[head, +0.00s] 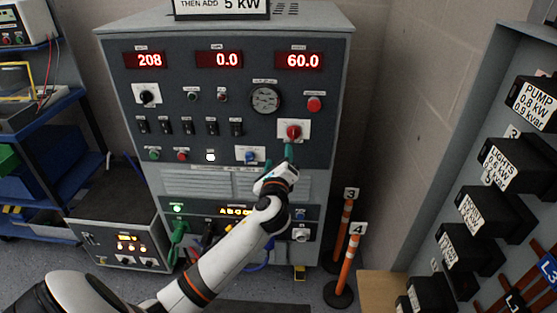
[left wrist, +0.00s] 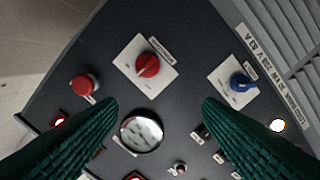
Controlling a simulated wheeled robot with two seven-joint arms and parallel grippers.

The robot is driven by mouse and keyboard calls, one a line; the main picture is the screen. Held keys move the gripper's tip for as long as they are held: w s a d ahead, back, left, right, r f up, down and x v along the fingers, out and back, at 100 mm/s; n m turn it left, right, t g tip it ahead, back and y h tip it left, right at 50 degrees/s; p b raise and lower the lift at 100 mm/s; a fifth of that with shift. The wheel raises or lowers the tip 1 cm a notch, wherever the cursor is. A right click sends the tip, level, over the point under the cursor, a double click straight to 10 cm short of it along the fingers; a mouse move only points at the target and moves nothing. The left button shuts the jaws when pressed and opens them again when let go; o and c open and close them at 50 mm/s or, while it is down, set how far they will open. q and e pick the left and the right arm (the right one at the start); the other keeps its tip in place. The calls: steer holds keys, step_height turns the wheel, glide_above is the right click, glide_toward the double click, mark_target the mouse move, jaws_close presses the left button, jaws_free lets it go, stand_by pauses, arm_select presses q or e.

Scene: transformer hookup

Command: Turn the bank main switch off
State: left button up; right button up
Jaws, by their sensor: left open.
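A red rotary switch (head: 293,131) sits on a white plate at the right of the grey panel. It also shows in the left wrist view (left wrist: 147,65), where its label is too small to read. A blue rotary switch (head: 250,157) sits on another white plate, lower left of it; it also shows in the wrist view (left wrist: 240,82). My left gripper (head: 279,158) is open in front of the panel, just below the red switch. Its green fingers (left wrist: 160,103) stand apart with nothing between them, and the red switch lies beyond their tips. My right gripper is not in view.
A red push button (head: 314,104) and a round gauge (head: 265,99) are close above the red switch. Red displays read 208, 0.0 and 60.0. Posts marked 3 and 4 (head: 347,258) stand right of the cabinet. Black labelled boxes (head: 483,213) line the right wall.

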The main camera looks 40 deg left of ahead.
arm_select(q)
steer(key=shift+w+d, duration=0.1)
steer(key=m+b, duration=0.1)
steer(key=m, duration=0.8)
glide_toward(287, 132)
steer(key=x, duration=0.6)
steer(key=shift+f, duration=0.4)
steer(key=shift+w+a, duration=0.3)
steer(key=shift+w, duration=0.05)
steer(key=shift+s+a+r, duration=0.1)
steer(key=shift+a+r, duration=0.05)
steer(key=shift+a, duration=0.05)
